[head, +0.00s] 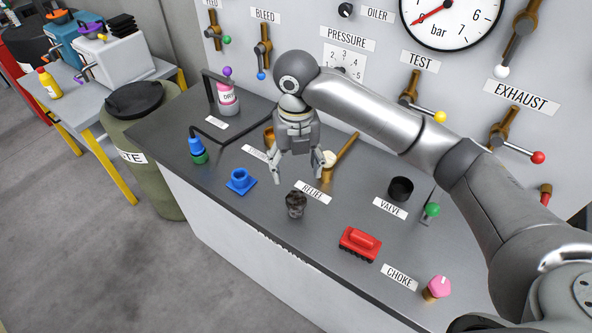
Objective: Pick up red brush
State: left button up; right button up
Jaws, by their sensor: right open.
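The red brush (360,243) lies on the dark grey bench top (250,205) near its front edge, between the RELIEF and CHOKE labels. It has a red handle block and dark bristles underneath. My right gripper (298,172) hangs above the bench, to the upper left of the brush and apart from it. Its fingers point down and are spread open, with nothing between them. My left gripper is out of view.
A dark knob (295,204) stands between gripper and brush. A blue fitting (241,181), a black cup (400,189), a green-topped lever (432,210) and a pink knob (438,288) stand around. A wall panel (290,60) with brass valves rises behind.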

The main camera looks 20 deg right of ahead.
aim_at(365, 245)
jog(key=k+j+z, duration=0.15)
jog(key=z, duration=0.6)
jog(key=i+z, duration=0.2)
jog(key=z, duration=0.2)
